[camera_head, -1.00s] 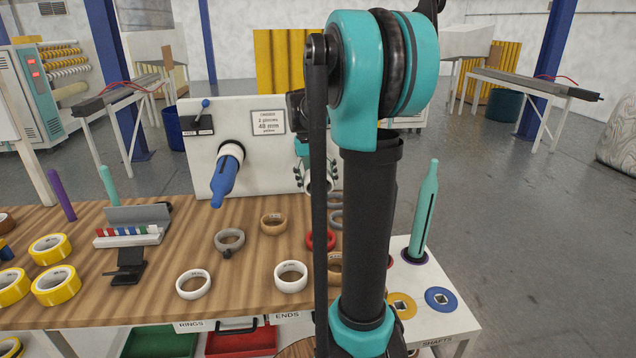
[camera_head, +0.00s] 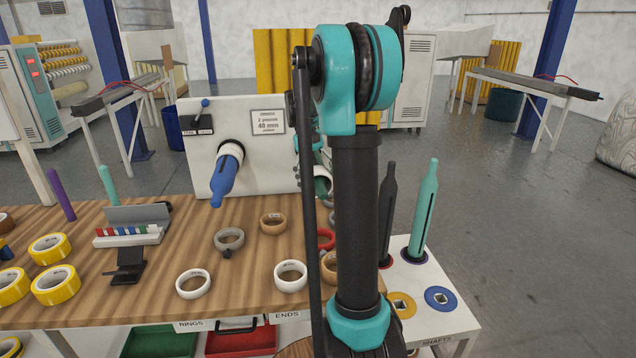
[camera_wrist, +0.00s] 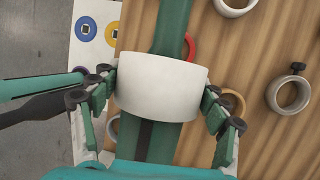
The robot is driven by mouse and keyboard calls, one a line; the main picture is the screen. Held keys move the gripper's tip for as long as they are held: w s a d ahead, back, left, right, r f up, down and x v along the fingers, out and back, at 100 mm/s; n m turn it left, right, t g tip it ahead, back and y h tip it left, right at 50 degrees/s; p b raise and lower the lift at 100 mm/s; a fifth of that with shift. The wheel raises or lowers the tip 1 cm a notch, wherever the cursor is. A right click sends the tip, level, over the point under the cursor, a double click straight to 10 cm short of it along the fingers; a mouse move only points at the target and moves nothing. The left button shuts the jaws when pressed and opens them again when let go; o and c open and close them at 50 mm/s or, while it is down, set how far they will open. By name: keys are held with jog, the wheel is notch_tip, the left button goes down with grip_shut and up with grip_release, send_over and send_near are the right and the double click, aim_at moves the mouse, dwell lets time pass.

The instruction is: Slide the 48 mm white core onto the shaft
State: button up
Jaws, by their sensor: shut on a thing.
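In the wrist view my gripper (camera_wrist: 161,86) is shut on the white core (camera_wrist: 160,88), with a finger on each side of it. A teal bar with a dark slot (camera_wrist: 172,28) shows above and below the core; I cannot tell whether it passes through the core or behind it. In the head view the arm hides most of the gripper and the core. The blue shaft (camera_head: 222,182) juts from the white machine panel, left of my arm, with a pale collar at its base.
A dark shaft (camera_head: 387,215) and a teal shaft (camera_head: 424,212) stand on the white rack (camera_head: 447,322) at right. White rings (camera_head: 194,284), a grey ring (camera_head: 229,238) and brown rings (camera_head: 273,223) lie on the wooden table (camera_head: 130,309). A sign (camera_head: 268,123) reads 48 mm.

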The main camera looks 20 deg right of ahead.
jog(key=shift+w+r, duration=0.1)
jog(key=shift+r, duration=0.05)
dwell(0.3)
jog(key=shift+w+d, duration=0.2)
jog(key=shift+w, duration=0.65)
jog(key=shift+w+d, duration=0.2)
jog(key=shift+w, duration=0.6)
jog(key=shift+s, duration=0.1)
jog(key=shift+s+g, duration=0.15)
jog(key=shift+g, duration=0.25)
jog(key=shift+w+d, duration=0.2)
jog(key=shift+w, duration=1.1)
jog(key=shift+w, duration=0.2)
